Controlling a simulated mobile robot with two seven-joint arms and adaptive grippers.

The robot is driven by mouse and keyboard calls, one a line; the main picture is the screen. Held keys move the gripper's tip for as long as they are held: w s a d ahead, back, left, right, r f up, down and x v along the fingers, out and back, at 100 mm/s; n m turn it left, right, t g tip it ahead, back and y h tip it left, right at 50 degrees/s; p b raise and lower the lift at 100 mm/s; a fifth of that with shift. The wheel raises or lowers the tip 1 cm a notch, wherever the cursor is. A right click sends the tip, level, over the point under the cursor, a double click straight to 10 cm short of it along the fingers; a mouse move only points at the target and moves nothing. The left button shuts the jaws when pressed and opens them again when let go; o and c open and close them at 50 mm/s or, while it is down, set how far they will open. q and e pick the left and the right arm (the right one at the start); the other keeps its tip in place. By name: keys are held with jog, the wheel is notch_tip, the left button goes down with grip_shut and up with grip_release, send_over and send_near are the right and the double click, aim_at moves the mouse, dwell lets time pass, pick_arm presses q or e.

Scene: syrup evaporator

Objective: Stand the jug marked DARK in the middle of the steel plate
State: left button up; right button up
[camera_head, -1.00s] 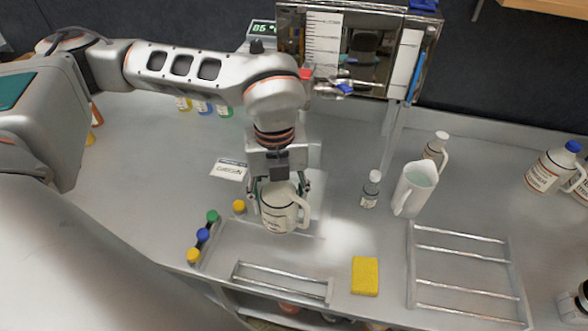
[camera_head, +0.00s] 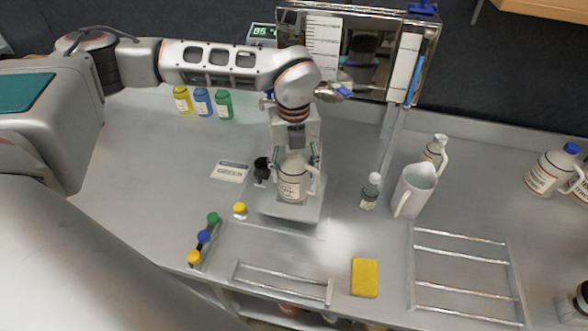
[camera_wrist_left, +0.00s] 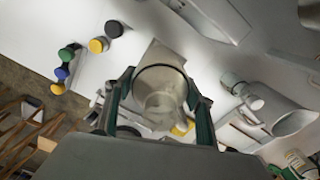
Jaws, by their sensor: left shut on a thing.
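My left gripper (camera_head: 297,158) is shut on a pale, see-through jug (camera_head: 291,183) with a side handle and a printed label; the lettering is too small to read. The jug is upright, over the pale square steel plate (camera_head: 272,211), near its middle as seen from the head. I cannot tell whether its base touches the plate. In the left wrist view the jug (camera_wrist_left: 160,88) sits between the two fingers and hides most of what is under it. My right gripper is not in view.
A black-knobbed piece (camera_head: 262,170) stands left of the plate, with a printed card (camera_head: 230,171) beyond. A small bottle (camera_head: 371,190) and a white pitcher (camera_head: 414,188) stand to the right. The steel evaporator (camera_head: 362,50) is behind. A yellow sponge (camera_head: 365,278) and wire racks (camera_head: 465,270) are in front.

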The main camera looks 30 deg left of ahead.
pick_arm(q)
jog(key=shift+f, duration=0.15)
jog(key=shift+f, duration=0.4)
jog(key=o, duration=1.1)
jog(key=shift+r, duration=0.1)
notch_tip(320, 180, up, 13)
jog(key=shift+f, duration=0.1)
